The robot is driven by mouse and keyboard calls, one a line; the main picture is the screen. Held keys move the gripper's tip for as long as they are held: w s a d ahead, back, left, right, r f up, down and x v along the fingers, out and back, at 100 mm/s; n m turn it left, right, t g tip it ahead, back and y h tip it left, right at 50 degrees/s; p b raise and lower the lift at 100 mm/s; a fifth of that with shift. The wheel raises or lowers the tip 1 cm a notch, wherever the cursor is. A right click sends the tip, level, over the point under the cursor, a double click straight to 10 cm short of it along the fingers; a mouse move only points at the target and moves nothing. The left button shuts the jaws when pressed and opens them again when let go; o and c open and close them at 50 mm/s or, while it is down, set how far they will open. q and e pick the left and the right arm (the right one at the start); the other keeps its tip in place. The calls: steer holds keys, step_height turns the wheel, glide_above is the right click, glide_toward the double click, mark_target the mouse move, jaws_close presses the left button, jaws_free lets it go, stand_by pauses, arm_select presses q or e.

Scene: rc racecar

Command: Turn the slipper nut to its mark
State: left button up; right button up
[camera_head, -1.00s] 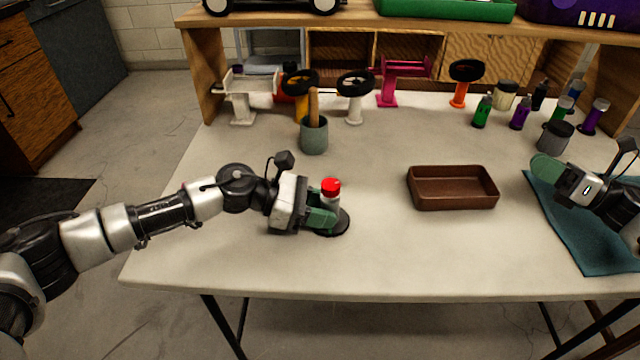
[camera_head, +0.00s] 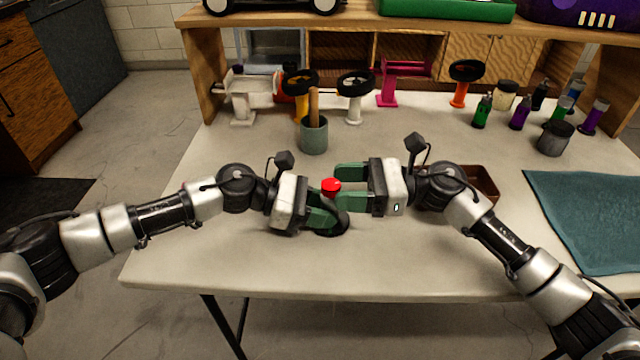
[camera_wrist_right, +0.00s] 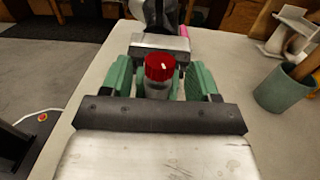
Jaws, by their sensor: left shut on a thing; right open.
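The red slipper nut (camera_head: 331,185) tops a small upright piece with a dark round base (camera_head: 338,230) on the table. In the right wrist view the red nut (camera_wrist_right: 160,67) shows a small white mark on top. My left gripper (camera_head: 325,212) is shut on the piece below the nut. My right gripper (camera_head: 346,187) is open, with its green fingers reaching in from the right at the nut's height. In the right wrist view its fingers (camera_wrist_right: 160,82) stand on either side of the nut, with gaps visible. The lower part of the piece is mostly hidden by the fingers.
A brown tray (camera_head: 487,184) lies just behind my right wrist, partly hidden. A grey-green cup (camera_head: 314,138) with a wooden handle stands behind the nut. Several bottles and stands line the back. A teal mat (camera_head: 590,220) lies at the right. The front of the table is clear.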

steer(key=shift+a, duration=2.35)
steer(key=c, duration=0.9)
steer(key=shift+w+d+m+t+h, duration=0.15)
steer(key=shift+m+t+h, duration=0.15)
steer(key=shift+m+t, duration=1.15)
steer(key=shift+w+m+t+h, duration=0.25)
steer(key=shift+m+t, duration=0.6)
steer(key=shift+t, duration=1.2)
steer(key=shift+c, duration=0.2)
steer(key=shift+s, duration=0.1)
steer(key=o, duration=0.9)
steer(key=shift+o, duration=0.2)
steer(key=v, duration=1.2)
